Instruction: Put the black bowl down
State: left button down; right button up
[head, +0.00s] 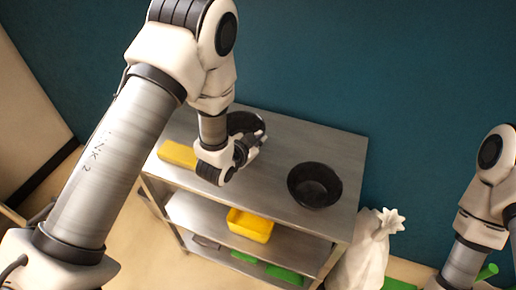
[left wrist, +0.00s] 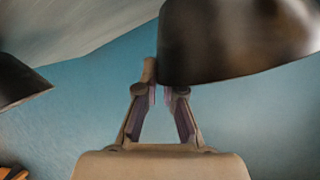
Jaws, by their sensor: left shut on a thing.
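A black bowl (head: 247,122) is at the back left of the metal table, partly hidden behind my left gripper (head: 257,138). In the left wrist view, the fingers of my left gripper (left wrist: 162,92) are shut on the rim of this black bowl (left wrist: 235,42). I cannot tell whether its base touches the tabletop. A second black bowl (head: 315,187) stands upright on the right part of the table; a dark bowl also shows at the left edge of the left wrist view (left wrist: 15,82). My right gripper is out of view.
The metal table (head: 270,180) has bare room between the bowls. A yellow object (head: 178,154) lies at its left edge. Lower shelves hold a yellow container (head: 250,225) and green items (head: 284,274). A white sack (head: 362,250) stands right of the table, before a blue wall.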

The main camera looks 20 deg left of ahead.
pick_arm(q)
notch_tip(320, 180, down, 4)
jog(key=shift+d+r+b, duration=0.15)
jog(key=shift+r+b, duration=0.1)
jog(key=shift+b, duration=0.8)
jog(key=shift+r, duration=0.1)
jog(key=c, duration=1.3)
grip_release()
